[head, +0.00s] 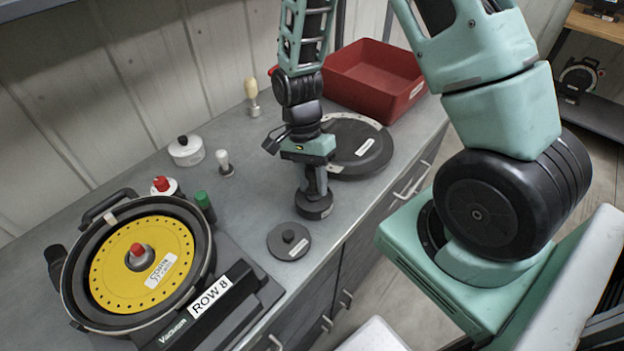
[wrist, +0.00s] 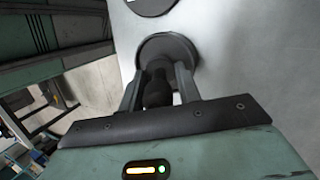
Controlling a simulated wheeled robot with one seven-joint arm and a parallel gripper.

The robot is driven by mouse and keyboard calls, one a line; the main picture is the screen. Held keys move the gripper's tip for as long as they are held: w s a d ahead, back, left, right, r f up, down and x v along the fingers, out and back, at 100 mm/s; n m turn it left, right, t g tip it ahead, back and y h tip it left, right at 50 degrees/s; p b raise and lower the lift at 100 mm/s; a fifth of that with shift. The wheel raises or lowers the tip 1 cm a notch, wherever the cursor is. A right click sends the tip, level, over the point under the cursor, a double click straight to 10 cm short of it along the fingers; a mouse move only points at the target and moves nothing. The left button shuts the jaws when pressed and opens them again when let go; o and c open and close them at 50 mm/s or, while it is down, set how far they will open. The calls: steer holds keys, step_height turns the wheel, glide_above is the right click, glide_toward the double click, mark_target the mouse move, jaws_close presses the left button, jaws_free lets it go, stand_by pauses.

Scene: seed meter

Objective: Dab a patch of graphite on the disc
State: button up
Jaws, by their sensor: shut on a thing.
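The yellow disc (head: 112,254), ringed with small holes, sits in the black seed meter housing (head: 206,275) at the left of the bench in the head view. A red-topped hub stands at its centre and a white label reads CORN. My gripper (head: 315,190) is shut on the dark handle of a round-based black tool (head: 314,208) near the bench's middle. In the wrist view my gripper (wrist: 158,84) has its fingers on either side of that handle, with the round base (wrist: 168,48) beyond. I cannot tell whether the base touches the bench. No graphite patch is discernible on the disc.
A black knobbed lid (head: 289,242) lies close in front of the held tool. A large black disc (head: 356,150) and red bin (head: 376,76) are behind. A white tin (head: 187,150), red-capped jar (head: 164,187), green-capped tube (head: 205,206) and cream-handled tool (head: 252,95) stand leftward.

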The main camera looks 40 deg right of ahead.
mark_target(312, 170)
steer(key=shift+r+p, duration=2.8)
steer(key=shift+r, duration=0.6)
steer(key=shift+f, duration=0.1)
